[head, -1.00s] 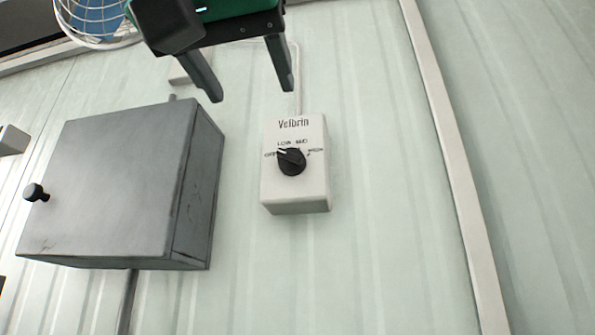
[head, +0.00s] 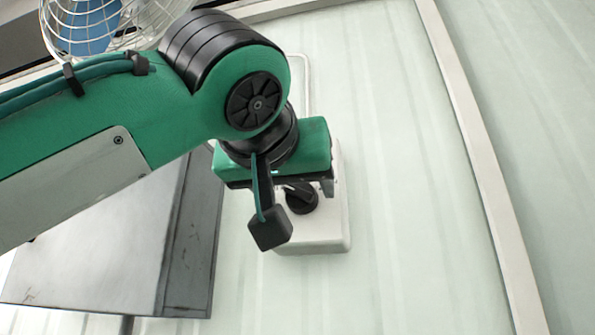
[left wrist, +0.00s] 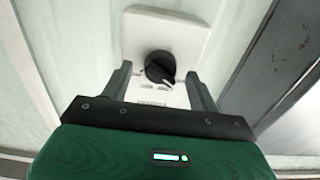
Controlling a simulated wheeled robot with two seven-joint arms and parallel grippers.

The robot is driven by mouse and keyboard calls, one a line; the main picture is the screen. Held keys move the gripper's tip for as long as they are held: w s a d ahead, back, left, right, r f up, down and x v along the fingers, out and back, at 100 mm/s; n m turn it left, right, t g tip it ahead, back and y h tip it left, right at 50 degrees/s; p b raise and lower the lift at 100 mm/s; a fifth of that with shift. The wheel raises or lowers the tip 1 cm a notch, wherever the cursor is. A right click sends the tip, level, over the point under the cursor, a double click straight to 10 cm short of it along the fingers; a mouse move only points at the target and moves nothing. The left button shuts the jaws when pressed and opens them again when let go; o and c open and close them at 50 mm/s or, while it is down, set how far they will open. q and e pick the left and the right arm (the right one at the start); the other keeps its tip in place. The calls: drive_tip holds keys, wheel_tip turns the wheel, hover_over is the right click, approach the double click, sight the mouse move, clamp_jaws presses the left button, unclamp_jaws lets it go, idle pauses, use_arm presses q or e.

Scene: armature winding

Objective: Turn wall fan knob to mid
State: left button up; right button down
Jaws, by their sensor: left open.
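The wall fan knob (head: 301,197) is a black round knob with a white pointer line, on a white control box (head: 318,240) fixed to the wall. My left gripper (head: 295,190) is in front of the box in the head view and hides its upper part and markings. In the left wrist view the knob (left wrist: 160,68) sits between and just beyond the two open fingers of my left gripper (left wrist: 158,76). The fingers stand one on each side of the knob with gaps visible. I cannot tell contact. My right gripper is not in view.
A grey metal cabinet (head: 130,245) is on the wall left of the control box, partly behind my left arm. The wall fan's wire cage (head: 85,25) is at the upper left. A pale vertical strip (head: 490,170) runs down the right; the wall between is clear.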

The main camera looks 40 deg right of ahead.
use_arm(q)
drive_tip(key=shift+w+d+r, duration=0.1)
drive_tip(key=shift+w+d, duration=0.3)
drive_tip(key=shift+w, duration=0.05)
